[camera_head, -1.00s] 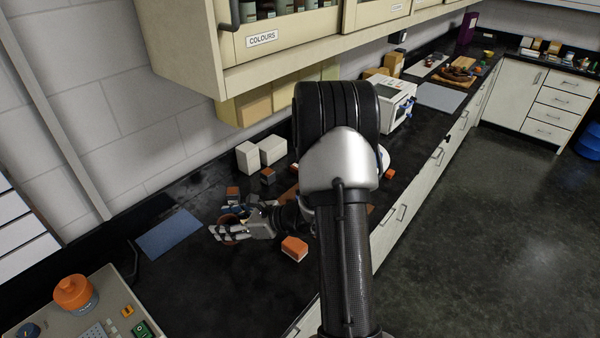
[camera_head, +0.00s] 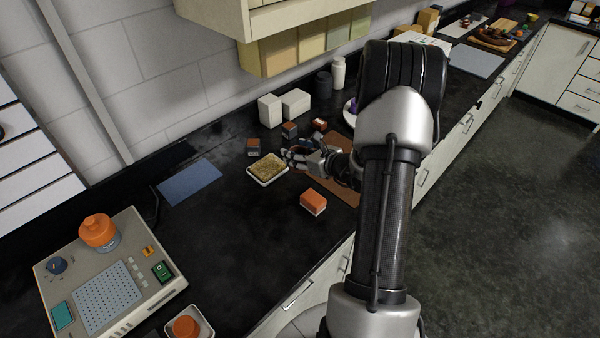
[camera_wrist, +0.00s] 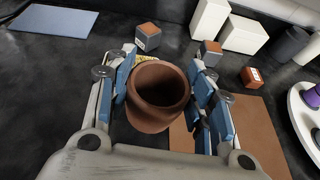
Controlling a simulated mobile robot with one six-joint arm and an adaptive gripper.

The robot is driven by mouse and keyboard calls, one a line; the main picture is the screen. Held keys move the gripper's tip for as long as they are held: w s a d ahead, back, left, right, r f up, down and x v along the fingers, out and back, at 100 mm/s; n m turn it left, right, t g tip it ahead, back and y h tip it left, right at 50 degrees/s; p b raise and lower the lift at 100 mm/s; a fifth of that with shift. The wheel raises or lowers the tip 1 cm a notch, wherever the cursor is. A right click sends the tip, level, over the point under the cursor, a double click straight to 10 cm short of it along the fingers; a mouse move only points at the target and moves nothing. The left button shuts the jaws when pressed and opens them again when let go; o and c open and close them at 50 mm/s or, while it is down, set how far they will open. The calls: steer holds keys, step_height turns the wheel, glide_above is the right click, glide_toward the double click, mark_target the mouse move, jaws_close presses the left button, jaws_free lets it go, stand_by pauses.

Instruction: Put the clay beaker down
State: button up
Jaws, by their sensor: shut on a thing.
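The reddish-brown clay beaker (camera_wrist: 158,95) is between the blue-padded fingers of my gripper (camera_wrist: 161,66) in the wrist view, its round mouth facing the camera. My gripper is shut on it. In the head view my gripper (camera_head: 297,157) is just right of a white tray with grainy yellow-brown contents (camera_head: 267,168), and its fingers largely hide the beaker. A brown mat (camera_wrist: 258,125) lies right of the beaker in the wrist view and also shows in the head view (camera_head: 336,184). I cannot tell how far the beaker's base is from the counter.
Small orange-topped blocks stand close by, one behind the tray (camera_head: 253,147) and one in front (camera_head: 313,202). White boxes (camera_head: 270,110) stand towards the wall. A blue mat (camera_head: 190,183) lies left, with a control device (camera_head: 110,285) nearer. The dark counter between is clear.

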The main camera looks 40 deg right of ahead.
step_height(320, 180, down, 8)
steer(key=shift+r+b, duration=0.15)
steer(key=shift+b, duration=0.7)
steer(key=shift+r, duration=0.1)
steer(key=o, duration=0.7)
steer(key=shift+f, duration=0.25)
steer(key=o, duration=0.4)
steer(key=shift+r, duration=0.1)
steer(key=shift+o, duration=0.2)
steer(key=shift+r, duration=0.1)
steer(key=shift+s+r, duration=0.2)
steer(key=shift+s, duration=0.05)
steer(key=p+v, duration=0.2)
steer(key=v, duration=0.9)
steer(key=shift+s, duration=0.25)
